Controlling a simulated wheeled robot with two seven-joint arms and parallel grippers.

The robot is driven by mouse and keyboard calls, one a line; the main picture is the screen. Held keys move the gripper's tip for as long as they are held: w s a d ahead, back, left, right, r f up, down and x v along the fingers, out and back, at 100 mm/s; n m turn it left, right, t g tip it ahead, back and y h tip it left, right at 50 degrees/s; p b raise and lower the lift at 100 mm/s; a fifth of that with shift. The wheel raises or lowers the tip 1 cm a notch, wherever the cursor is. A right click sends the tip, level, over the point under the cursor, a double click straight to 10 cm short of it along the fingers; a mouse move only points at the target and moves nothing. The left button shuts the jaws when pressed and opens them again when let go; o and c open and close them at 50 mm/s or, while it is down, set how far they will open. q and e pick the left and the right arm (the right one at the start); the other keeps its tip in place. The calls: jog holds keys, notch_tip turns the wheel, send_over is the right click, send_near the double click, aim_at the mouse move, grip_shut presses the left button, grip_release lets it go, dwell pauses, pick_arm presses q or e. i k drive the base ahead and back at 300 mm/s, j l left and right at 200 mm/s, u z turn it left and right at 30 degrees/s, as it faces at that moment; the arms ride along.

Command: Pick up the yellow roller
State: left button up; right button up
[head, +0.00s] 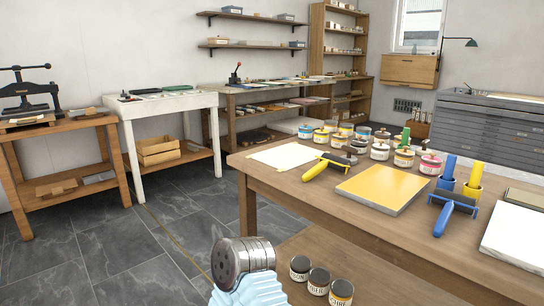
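The yellow roller (316,169) lies on the wooden table at right, between a white sheet and a yellow-topped slab. Its yellow handle points to the lower left, and its dark roller end lies toward the back right. Nothing is touching it from above. Neither of my grippers can be made out in the head view. A grey metal part of my own arm with a pale blue ribbed cover shows at the bottom centre, in front of the table and well apart from the roller.
The wooden table (262,178) holds the white sheet (285,156), yellow-topped slab (383,189), several ink jars (380,151) and a blue roller (446,211). Small jars (319,281) stand on its lower shelf. A white table (160,103) stands behind left; dark tiled floor (140,250) is open between.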

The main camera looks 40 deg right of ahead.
aim_at(320, 168)
jog(key=i+z, duration=0.1)
jog(key=i, duration=0.65)
jog(key=i+j, duration=0.15)
jog(key=i, duration=0.55)
jog(key=i+j+z, duration=0.15)
jog(key=i, duration=0.6)
